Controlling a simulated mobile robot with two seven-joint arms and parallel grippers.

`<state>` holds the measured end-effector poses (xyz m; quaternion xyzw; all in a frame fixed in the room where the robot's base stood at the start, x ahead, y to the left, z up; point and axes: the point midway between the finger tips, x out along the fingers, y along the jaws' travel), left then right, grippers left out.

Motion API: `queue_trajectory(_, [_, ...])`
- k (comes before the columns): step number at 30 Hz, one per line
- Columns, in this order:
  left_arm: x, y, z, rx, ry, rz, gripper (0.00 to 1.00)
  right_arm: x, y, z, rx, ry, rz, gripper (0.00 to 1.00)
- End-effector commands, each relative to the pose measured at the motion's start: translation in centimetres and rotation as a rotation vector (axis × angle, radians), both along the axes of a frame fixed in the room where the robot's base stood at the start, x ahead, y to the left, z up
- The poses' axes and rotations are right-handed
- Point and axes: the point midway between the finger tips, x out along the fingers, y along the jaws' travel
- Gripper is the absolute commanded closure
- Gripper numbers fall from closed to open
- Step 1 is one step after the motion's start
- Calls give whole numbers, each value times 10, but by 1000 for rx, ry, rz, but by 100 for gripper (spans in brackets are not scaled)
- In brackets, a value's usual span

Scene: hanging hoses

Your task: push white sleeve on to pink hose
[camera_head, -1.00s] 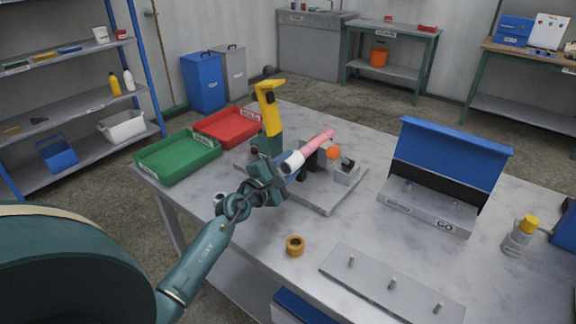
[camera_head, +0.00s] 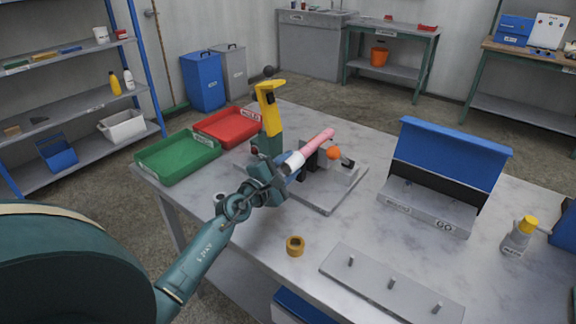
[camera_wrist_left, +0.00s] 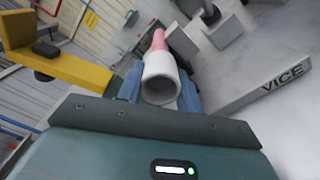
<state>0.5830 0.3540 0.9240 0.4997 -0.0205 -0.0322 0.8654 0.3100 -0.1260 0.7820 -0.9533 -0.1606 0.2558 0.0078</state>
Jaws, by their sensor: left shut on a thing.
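The white sleeve (camera_head: 294,161) is a short tube at the near end of the pink hose (camera_head: 318,141). In the left wrist view the white sleeve (camera_wrist_left: 161,79) shows its open round end toward me, with the pink hose (camera_wrist_left: 158,42) straight behind it. My left gripper (camera_head: 284,172) is shut on the sleeve, with a blue finger on each side of it. The hose lies in a vice (camera_head: 345,170) with an orange ball knob. How far the hose reaches into the sleeve is hidden. My right gripper is not in view.
A yellow-topped upright tool (camera_head: 268,108) stands close behind my left gripper. Green (camera_head: 178,157) and red (camera_head: 228,127) trays lie at the left. A tape ring (camera_head: 295,246) and a pegged plate (camera_head: 390,284) lie in front. A blue-backed fixture (camera_head: 452,165) stands at right.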

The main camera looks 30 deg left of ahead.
Motion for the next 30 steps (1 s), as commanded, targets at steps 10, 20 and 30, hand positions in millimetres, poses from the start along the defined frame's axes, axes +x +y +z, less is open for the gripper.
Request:
queue_trajectory(10, [5, 0, 1, 0, -2, 0, 90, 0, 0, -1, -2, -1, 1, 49])
queue_trajectory(20, [13, -1, 1, 0, -3, 1, 90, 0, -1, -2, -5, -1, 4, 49])
queue_trajectory(30, [18, -1, 0, 0, -1, 0, 54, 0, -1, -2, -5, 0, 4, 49])
